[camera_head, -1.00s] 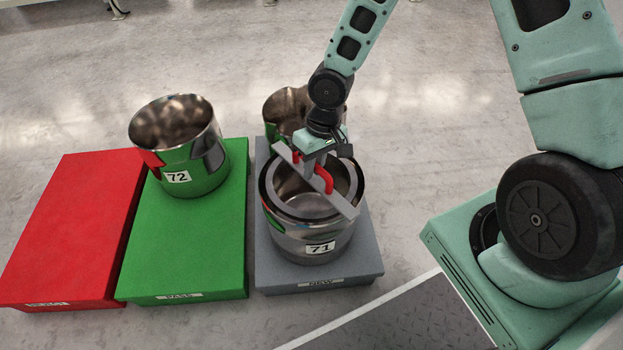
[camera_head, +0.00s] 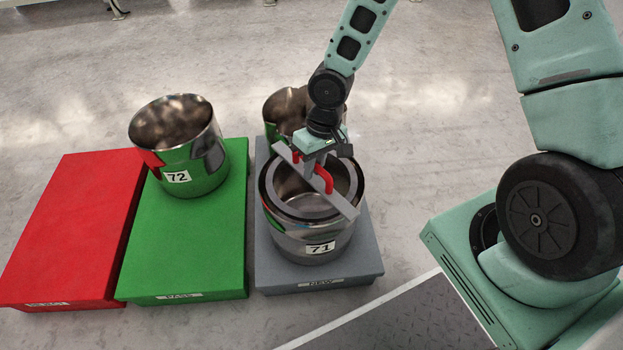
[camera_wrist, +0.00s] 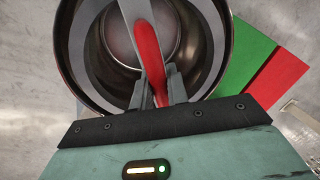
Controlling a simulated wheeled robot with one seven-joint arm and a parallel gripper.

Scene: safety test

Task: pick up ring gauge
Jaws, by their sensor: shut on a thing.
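My gripper (camera_head: 312,168) is above the pot, shut on the gauge's red handle (camera_head: 326,181). In the wrist view the red handle (camera_wrist: 148,50) runs between my fingers (camera_wrist: 157,92), over the open pot. Fingers and arm hide part of the gauge.
Pot 71 stands on the grey NEW platform (camera_head: 350,272), with another metal pot (camera_head: 281,108) behind it. Pot 72 (camera_head: 205,165) stands on the green PASS platform (camera_head: 185,255). The red platform (camera_head: 70,230) at the left is empty.

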